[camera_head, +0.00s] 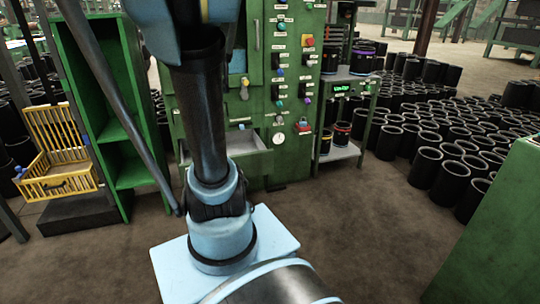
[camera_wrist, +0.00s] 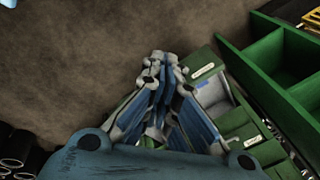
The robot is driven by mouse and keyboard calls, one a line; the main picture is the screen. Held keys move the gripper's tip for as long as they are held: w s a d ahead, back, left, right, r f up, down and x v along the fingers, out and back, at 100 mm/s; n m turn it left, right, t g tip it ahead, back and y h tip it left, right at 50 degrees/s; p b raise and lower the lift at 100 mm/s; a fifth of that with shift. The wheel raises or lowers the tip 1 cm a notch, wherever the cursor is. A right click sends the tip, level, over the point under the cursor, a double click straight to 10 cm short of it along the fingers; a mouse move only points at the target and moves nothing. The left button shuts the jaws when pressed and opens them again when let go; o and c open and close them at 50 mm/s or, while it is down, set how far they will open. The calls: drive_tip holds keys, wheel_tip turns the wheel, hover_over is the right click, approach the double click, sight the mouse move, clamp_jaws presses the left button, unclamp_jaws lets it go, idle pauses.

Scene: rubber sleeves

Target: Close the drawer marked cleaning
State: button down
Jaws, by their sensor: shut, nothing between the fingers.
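In the wrist view, a green drawer (camera_wrist: 203,71) with a small white label stands open, its pale grey inside partly showing. A second labelled green front (camera_wrist: 253,140) is below it in the picture. The labels are too small to read, so I cannot tell which is marked cleaning. My gripper (camera_wrist: 161,60) is shut and empty, its fingertips just left of the open drawer's front. I cannot tell whether they touch it. The fingers hide part of the drawers.
A green open shelf (camera_head: 110,120) stands at left beside a yellow crate (camera_head: 60,183). A green control cabinet (camera_head: 285,120) is behind my arm. Several black rubber sleeves (camera_head: 425,165) cover the floor at right. A green block (camera_head: 495,230) is at front right. The floor between is bare.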

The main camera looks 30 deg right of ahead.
sight(271, 152)
drive_tip(key=w+d+f+m, duration=0.2)
drive_tip(key=w+d+m, duration=0.3)
drive_tip(key=d+m, duration=0.25)
drive_tip(key=w+d+f+m, duration=0.2)
drive_tip(key=w+d+m, duration=0.35)
drive_tip(key=d, duration=0.35)
drive_tip(key=d+f+m+t+h, duration=0.1)
drive_tip(key=d+f+m, duration=0.55)
drive_tip(key=d, duration=0.45)
drive_tip(key=d+f+m, duration=0.6)
drive_tip(key=d+m, duration=0.1)
drive_tip(key=d, duration=0.3)
drive_tip(key=shift+w+d+f, duration=0.35)
drive_tip(key=shift+w+f, duration=0.9)
drive_tip(key=shift+f, duration=0.4)
drive_tip(key=shift+w+d+f, duration=0.35)
drive_tip(key=shift+w+f, duration=0.9)
drive_tip(key=shift+f, duration=0.4)
drive_tip(key=shift+w+d+f, duration=0.35)
drive_tip(key=shift+w+f, duration=0.9)
drive_tip(key=shift+f, duration=0.4)
drive_tip(key=shift+d, duration=0.1)
